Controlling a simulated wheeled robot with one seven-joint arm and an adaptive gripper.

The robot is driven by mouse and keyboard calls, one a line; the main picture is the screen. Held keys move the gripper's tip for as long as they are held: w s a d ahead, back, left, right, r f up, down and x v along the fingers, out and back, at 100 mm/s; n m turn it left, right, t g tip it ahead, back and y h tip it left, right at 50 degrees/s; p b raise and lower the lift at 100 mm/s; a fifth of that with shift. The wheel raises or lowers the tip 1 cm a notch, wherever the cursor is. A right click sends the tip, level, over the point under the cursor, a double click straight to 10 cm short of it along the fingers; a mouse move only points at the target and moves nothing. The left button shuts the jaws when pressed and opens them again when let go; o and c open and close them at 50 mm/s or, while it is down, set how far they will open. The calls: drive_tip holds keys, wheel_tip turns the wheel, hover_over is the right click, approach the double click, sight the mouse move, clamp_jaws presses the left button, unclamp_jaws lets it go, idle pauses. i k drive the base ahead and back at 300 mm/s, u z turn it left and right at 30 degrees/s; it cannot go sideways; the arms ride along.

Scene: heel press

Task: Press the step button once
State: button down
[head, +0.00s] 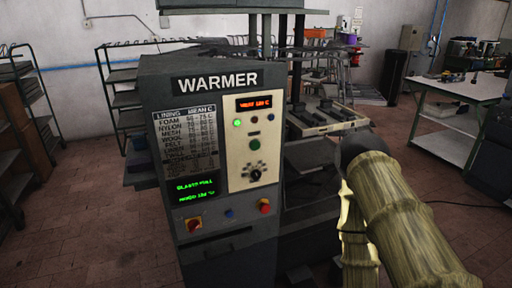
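The grey warmer machine (205,120) stands in the middle of the head view with its control panel facing me. A dark green round button (255,144) and a black dial (255,174) are on the cream panel (240,160). No step label is readable, so I cannot tell which is the step button. My arm shows at right; my gripper is not in view.
A red display (254,103), a lit green lamp (237,123) and a green text screen (195,189) are on the machine. A flat plate (318,128) is behind it at right. A work table (462,88) stands far right. Racks (122,90) stand at left.

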sight(255, 145)
drive_tip(key=u, duration=0.3)
drive_tip(key=k, duration=0.65)
drive_tip(key=u, duration=0.55)
drive_tip(key=k, duration=0.7)
drive_tip(key=u, duration=0.85)
drive_tip(key=i, duration=1.15)
drive_tip(key=z, duration=0.65)
drive_tip(key=i, duration=0.45)
drive_tip(key=z, duration=0.55)
